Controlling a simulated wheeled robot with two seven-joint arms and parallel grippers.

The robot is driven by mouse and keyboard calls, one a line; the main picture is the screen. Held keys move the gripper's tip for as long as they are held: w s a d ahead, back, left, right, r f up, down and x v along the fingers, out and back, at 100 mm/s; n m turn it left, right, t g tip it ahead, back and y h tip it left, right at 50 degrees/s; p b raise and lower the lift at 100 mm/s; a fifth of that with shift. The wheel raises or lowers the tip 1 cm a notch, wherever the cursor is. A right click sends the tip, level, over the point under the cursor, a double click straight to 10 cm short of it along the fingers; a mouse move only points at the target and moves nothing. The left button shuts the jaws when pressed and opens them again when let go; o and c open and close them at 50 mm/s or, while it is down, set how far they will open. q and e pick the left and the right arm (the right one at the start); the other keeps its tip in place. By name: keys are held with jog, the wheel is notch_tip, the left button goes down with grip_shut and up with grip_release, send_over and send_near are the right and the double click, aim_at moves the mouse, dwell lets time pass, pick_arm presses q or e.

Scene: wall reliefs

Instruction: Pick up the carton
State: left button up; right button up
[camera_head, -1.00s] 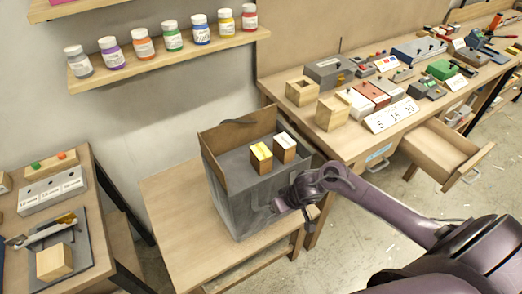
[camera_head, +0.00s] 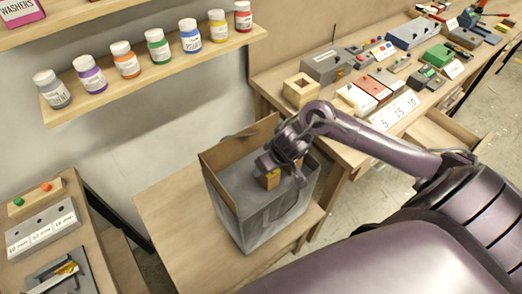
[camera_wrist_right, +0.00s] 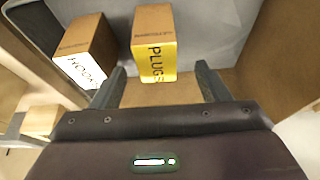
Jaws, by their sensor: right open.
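Two small brown cartons stand in the grey bin (camera_head: 245,228). In the right wrist view one carton has a yellow label reading PLUGS (camera_wrist_right: 155,48); the other, to its left, has a white label that seems to read HOOKS (camera_wrist_right: 86,47). My right gripper (camera_wrist_right: 160,84) is open, and the PLUGS carton lies just ahead of the gap between its fingers. In the head view my right gripper (camera_head: 270,166) is over the bin, and part of the yellow-labelled carton (camera_head: 272,181) shows beside it. The other carton is hidden there. My left gripper is not in view.
The bin, with a brown board at its back (camera_head: 228,150), stands on a low wooden table (camera_head: 175,215). A workbench with several boxes and a wooden block (camera_head: 301,90) is at the right. A shelf of jars (camera_head: 150,72) hangs behind.

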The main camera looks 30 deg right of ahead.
jog(key=shift+w+f, duration=0.1)
jog(key=shift+f, duration=0.35)
jog(key=x, duration=0.2)
jog(key=shift+f+b, duration=0.3)
jog(key=shift+f, duration=0.05)
jog(key=x, duration=0.3)
jog(key=shift+w+d+f, duration=0.1)
jog(key=shift+d+f, duration=0.1)
jog(key=shift+f, duration=0.05)
jog(key=shift+w+f, duration=0.1)
jog(key=shift+f, duration=0.05)
jog(key=c, duration=1.1)
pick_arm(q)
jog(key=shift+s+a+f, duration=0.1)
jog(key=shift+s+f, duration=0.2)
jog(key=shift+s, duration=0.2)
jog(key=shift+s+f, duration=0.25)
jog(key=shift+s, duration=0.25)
pick_arm(e)
jog(key=shift+c, duration=0.5)
